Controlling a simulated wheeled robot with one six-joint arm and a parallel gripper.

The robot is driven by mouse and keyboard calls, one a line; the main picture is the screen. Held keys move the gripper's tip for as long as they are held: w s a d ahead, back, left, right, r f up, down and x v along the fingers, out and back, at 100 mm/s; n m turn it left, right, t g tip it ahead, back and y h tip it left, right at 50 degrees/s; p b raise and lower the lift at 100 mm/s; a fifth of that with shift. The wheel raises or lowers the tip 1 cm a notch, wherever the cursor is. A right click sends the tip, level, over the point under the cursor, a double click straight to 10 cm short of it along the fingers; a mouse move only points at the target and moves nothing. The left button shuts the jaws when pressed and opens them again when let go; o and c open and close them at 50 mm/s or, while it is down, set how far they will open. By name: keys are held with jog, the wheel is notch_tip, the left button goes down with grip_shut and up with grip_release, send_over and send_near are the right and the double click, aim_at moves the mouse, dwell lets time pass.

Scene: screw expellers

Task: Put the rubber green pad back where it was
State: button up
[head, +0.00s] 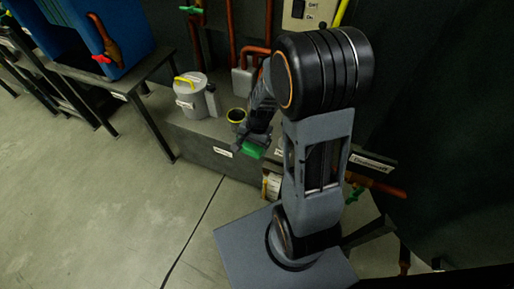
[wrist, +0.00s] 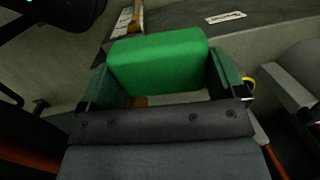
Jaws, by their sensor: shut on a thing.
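The green pad (head: 252,150) is a small bright green block. In the wrist view the green pad (wrist: 158,60) sits between the two fingers of my gripper (wrist: 160,78), which is shut on it. In the head view my gripper (head: 254,144) is in front of the grey bench's front edge, with the pad at its tip. I cannot tell whether the pad touches anything besides the fingers.
A grey bench (head: 196,140) with labels on its front stands beside my gripper. Orange pipes (head: 231,40) run up the wall. Open floor (head: 90,215) lies left.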

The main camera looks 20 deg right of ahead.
jog(key=d+f+b, duration=0.1)
jog(key=w+f+h+b, duration=0.1)
jog(key=shift+w+d+f+h+b, duration=0.2)
jog(key=shift+w+d+h+b, duration=0.1)
jog(key=shift+d, duration=0.1)
jog(key=w+d+f+b, duration=0.2)
jog(key=w+f, duration=0.1)
jog(key=w, duration=0.1)
jog(key=w+d+f+b, duration=0.1)
jog(key=w+d+f, duration=0.1)
jog(key=w+f, duration=0.1)
jog(key=w+d+f+b, duration=0.2)
jog(key=w, duration=0.2)
jog(key=shift+w+d+f+b, duration=0.1)
jog(key=shift+w+f+b, duration=0.25)
jog(key=shift+w+f, duration=0.05)
jog(key=shift+w+d+f, duration=0.1)
jog(key=shift+w+f, duration=0.1)
jog(key=shift+f, duration=0.15)
jog(key=f+b, duration=0.1)
jog(key=f, duration=0.2)
jog(key=shift+w+d+f+b, duration=0.1)
jog(key=shift+w+f+b, duration=0.1)
jog(key=shift+b, duration=0.2)
jog(key=o, duration=0.5)
jog(key=shift+o, duration=0.2)
jog(key=shift+r, duration=0.1)
